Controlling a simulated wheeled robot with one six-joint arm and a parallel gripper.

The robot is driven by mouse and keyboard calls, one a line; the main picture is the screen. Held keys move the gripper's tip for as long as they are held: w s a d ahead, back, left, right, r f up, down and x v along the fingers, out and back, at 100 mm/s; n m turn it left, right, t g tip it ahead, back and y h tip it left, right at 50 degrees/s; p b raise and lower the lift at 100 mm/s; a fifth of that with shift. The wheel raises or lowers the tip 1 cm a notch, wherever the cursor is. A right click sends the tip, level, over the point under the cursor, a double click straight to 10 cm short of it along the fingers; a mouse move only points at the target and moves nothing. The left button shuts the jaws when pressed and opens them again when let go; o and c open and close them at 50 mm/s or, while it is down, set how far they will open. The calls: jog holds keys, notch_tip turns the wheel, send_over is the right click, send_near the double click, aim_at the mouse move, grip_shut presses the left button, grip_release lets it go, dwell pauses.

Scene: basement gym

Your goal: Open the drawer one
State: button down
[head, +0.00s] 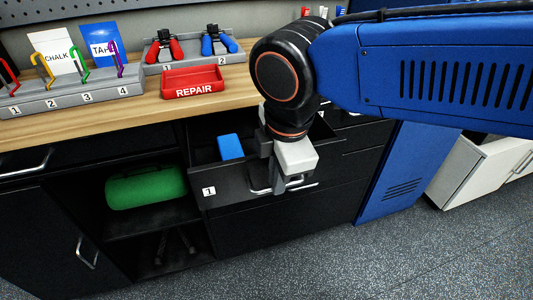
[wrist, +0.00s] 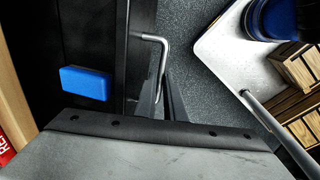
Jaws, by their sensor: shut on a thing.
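Drawer one (head: 228,189) is the black drawer with the "1" label under the worktop. It stands partly pulled out, and a blue block (head: 231,146) shows inside it. In the wrist view the blue block (wrist: 86,83) lies on the dark drawer floor. The drawer's silver bar handle (head: 305,186) is on its front, and it also shows in the wrist view (wrist: 151,38). My gripper (head: 280,186) is at the handle, shut on it. My gripper's fingers (wrist: 163,100) reach the handle in the wrist view. Part of the handle is hidden behind my gripper.
Above is a wooden worktop (head: 148,110) with a red REPAIR tray (head: 193,83) and numbered racks. A green roll (head: 146,187) lies in the open shelf at left. A blue locker (head: 405,170) stands at right. Speckled floor (head: 360,262) in front is clear.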

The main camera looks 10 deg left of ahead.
jog(key=s+d, duration=0.4)
jog(key=s, duration=0.2)
jog(key=shift+s, duration=0.4)
jog(key=shift+r, duration=0.1)
jog(key=c, duration=2.1)
grip_release()
jog(key=shift+d, duration=0.1)
jog(key=s+r, duration=0.1)
jog(key=r, duration=0.4)
jog(key=d+r, duration=0.1)
jog(key=r, duration=0.5)
jog(key=s+r, duration=0.1)
jog(key=r, duration=0.5)
jog(key=shift+s+d, duration=0.35)
